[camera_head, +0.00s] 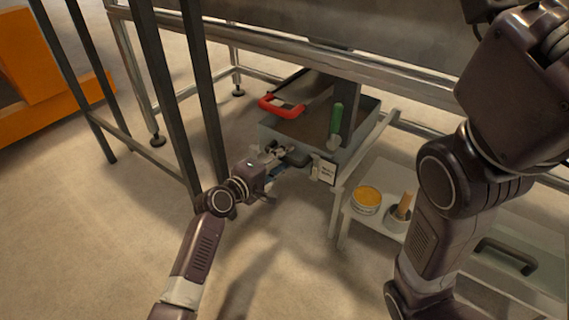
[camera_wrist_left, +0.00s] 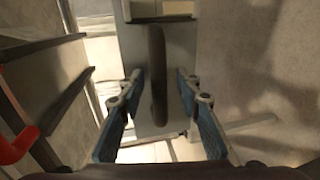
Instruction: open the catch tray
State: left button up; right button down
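The catch tray is a grey box (camera_head: 270,136) under the metal sandbed frame, with a label on its front. Its dark bar handle (camera_head: 293,156) faces my left gripper (camera_head: 274,154), which is at the front of the tray. In the left wrist view the handle (camera_wrist_left: 158,75) runs upright on the grey front panel (camera_wrist_left: 182,45). My left gripper's blue-padded fingers (camera_wrist_left: 158,88) stand spread on either side of it, with gaps on both sides. My right arm fills the right of the head view; its gripper does not show.
A red-handled tool (camera_head: 281,107) and a green-handled tool (camera_head: 337,118) are at the tray's top. A pale side shelf (camera_head: 356,222) holds a yellow-topped jar (camera_head: 367,197) and a cup (camera_head: 397,220). Dark posts (camera_head: 172,95) stand left of the tray. The floor in front is clear.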

pick_arm(q)
jog(key=shift+w+d, duration=0.15)
grip_shut()
dwell(0.5)
